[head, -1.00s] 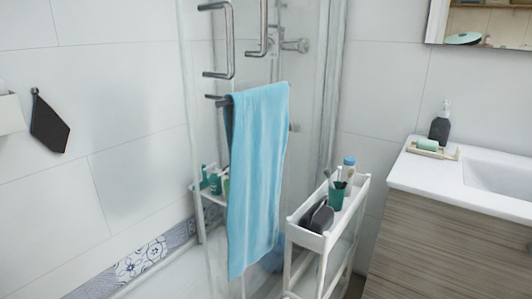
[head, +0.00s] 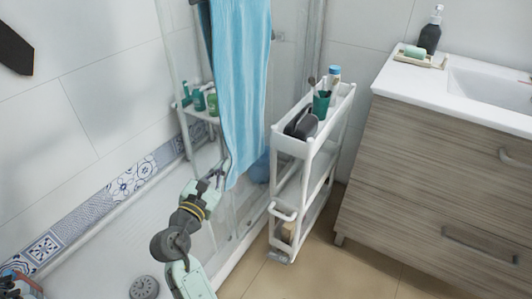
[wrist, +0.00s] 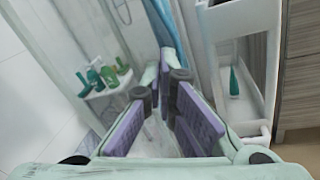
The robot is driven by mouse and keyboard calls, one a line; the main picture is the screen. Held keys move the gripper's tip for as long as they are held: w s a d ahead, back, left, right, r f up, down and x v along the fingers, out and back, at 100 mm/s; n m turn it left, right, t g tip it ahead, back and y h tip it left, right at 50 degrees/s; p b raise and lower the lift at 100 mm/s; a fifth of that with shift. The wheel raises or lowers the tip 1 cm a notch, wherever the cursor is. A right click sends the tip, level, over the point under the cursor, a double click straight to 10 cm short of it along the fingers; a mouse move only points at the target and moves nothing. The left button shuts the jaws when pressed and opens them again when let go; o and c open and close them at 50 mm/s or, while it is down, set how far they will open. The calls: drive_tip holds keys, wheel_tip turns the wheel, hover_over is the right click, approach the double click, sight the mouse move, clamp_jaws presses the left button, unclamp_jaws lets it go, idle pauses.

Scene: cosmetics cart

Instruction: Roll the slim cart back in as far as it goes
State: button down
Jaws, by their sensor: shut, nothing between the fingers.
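The slim cart (head: 284,143) is white with several tiers. It stands upright on the tiled floor between the glass shower and the vanity, its narrow front facing me. A white bar handle (head: 283,213) sits on its front. Its top tray holds a green cup (head: 321,105) with brushes, a bottle (head: 333,77) and dark items (head: 301,123). My gripper (head: 221,172) is shut and empty, left of the cart and apart from it, by the blue towel's lower end. In the wrist view the purple-padded fingers (wrist: 164,75) point forward, with the cart (wrist: 243,18) to their right.
A blue towel (head: 242,85) hangs on the shower side. A shelf with green bottles (head: 198,100) stands behind the glass. The wooden vanity (head: 430,160) is close on the cart's right. The tan floor (head: 330,262) in front of the cart is clear.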

sight(278, 146)
drive_tip(key=s+d+f+n+g+h, duration=0.2)
drive_tip(key=d+f+h, duration=0.15)
drive_tip(key=d, duration=0.35)
drive_tip(key=p+x, duration=0.1)
drive_tip(key=x, duration=1.2)
drive_tip(key=shift+w+a+f+p, duration=0.1)
drive_tip(key=shift+w+f+p, duration=0.05)
drive_tip(key=shift+w+p, duration=0.3)
drive_tip(key=shift+w, duration=0.15)
drive_tip(key=shift+w+d+p, duration=0.4)
drive_tip(key=shift+w+d, duration=0.05)
drive_tip(key=p+x, duration=0.1)
drive_tip(key=x, duration=1.2)
drive_tip(key=shift+w+f+p, duration=0.1)
drive_tip(key=shift+w+p, duration=0.1)
drive_tip(key=shift+p, duration=0.2)
drive_tip(key=shift+w, duration=0.1)
drive_tip(key=shift+r, duration=0.25)
